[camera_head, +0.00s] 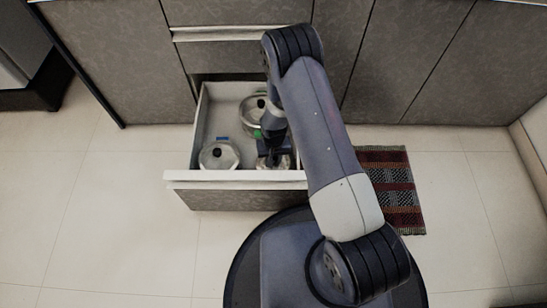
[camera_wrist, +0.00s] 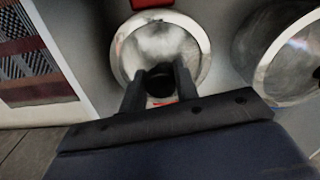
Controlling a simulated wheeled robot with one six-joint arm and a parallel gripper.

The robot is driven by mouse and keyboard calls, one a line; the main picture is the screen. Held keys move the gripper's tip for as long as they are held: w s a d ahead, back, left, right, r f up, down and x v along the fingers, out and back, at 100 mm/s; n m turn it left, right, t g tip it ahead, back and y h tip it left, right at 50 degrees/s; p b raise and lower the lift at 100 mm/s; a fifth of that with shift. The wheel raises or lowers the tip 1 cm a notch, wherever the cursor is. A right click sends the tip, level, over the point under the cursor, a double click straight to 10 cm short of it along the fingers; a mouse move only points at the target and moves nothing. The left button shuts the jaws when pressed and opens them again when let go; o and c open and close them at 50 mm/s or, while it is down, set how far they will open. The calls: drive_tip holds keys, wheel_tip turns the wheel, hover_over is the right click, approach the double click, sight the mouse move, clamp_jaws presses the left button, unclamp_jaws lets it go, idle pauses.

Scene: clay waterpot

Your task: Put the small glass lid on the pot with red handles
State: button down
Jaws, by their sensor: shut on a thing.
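A round glass lid with a pale metal rim (camera_wrist: 165,42) is under my gripper (camera_wrist: 159,78) in the wrist view. My gripper is shut on its black knob, with one finger on each side. In the head view my gripper (camera_head: 270,155) is low inside the open drawer, at its front right, and largely covers this lid. I cannot tell whether the lid rests on the drawer floor or hangs just above it.
The open drawer (camera_head: 236,178) has pale raised walls. Another glass lid (camera_head: 218,156) lies at its front left. A round item with a black knob (camera_head: 251,108) is at the back, partly hidden by my arm. A striped rug (camera_head: 397,188) lies right of the drawer.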

idle(0.4)
drive_tip(key=c, duration=1)
unclamp_jaws()
wheel_tip(320, 180, up, 11)
drive_tip(key=p, duration=0.4)
drive_tip(key=shift+f, duration=0.15)
wheel_tip(320, 180, down, 10)
drive_tip(key=b, duration=0.3)
drive_tip(key=shift+f, duration=0.2)
drive_tip(key=shift+f+b, duration=0.2)
drive_tip(key=shift+b, duration=0.25)
